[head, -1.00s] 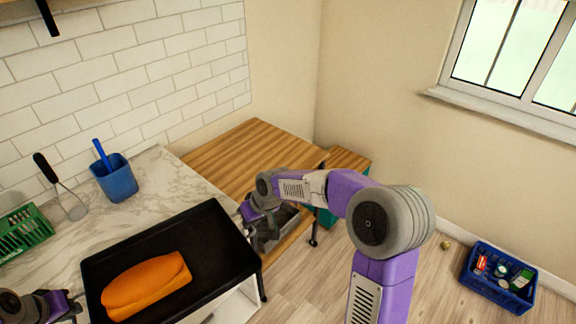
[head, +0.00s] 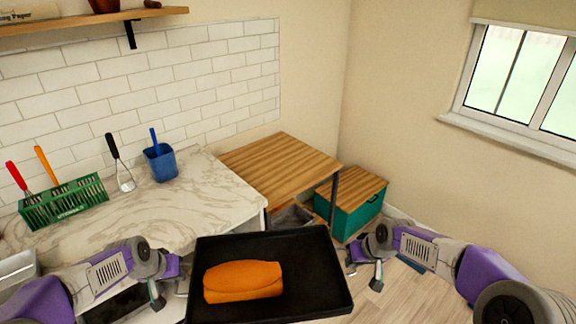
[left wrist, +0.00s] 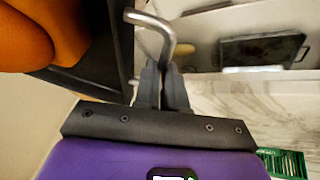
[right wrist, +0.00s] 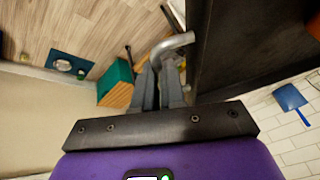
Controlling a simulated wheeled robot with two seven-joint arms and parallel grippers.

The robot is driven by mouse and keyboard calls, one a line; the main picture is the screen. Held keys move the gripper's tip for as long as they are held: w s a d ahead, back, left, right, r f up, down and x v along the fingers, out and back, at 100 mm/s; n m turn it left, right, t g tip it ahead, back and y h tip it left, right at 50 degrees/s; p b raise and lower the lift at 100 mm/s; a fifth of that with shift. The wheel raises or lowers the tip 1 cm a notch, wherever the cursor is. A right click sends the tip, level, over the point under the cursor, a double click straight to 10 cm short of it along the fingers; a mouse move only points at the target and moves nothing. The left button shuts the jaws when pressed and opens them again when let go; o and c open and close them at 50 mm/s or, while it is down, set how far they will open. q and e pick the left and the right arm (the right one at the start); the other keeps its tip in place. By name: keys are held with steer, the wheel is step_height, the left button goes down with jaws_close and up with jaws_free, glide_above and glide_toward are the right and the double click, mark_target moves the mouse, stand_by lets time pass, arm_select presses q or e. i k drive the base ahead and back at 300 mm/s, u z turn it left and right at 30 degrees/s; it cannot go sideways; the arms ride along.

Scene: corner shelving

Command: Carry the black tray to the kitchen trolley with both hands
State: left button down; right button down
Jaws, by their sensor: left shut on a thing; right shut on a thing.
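The black tray (head: 312,250) is held between my two grippers in front of the counter, looking roughly level. An orange loaf-shaped thing (head: 243,281) lies on its left half. My left gripper (left wrist: 165,68) is shut on the metal handle (left wrist: 152,22) at the tray's left end. My right gripper (right wrist: 160,66) is shut on the handle (right wrist: 172,46) at the right end. In the head view a wooden-topped table (head: 282,165), perhaps the kitchen trolley, stands behind the tray, right of the counter. The tray hides part of its lower half.
The marble counter (head: 130,210) holds a green rack (head: 65,203), a whisk (head: 121,165) and a blue pot (head: 160,165). A teal box with a wooden lid (head: 350,205) stands right of the table. Open floor shows at the right (head: 395,292).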

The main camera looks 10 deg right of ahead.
mark_target(275, 161)
steer(key=z, duration=0.45)
steer(key=i, duration=0.6)
steer(key=z, duration=0.7)
steer(key=i, duration=1.95)
steer(key=u, duration=0.9)
steer(key=i, duration=0.45)
steer(key=u, duration=1)
steer(key=i, duration=0.4)
steer(key=u, duration=0.35)
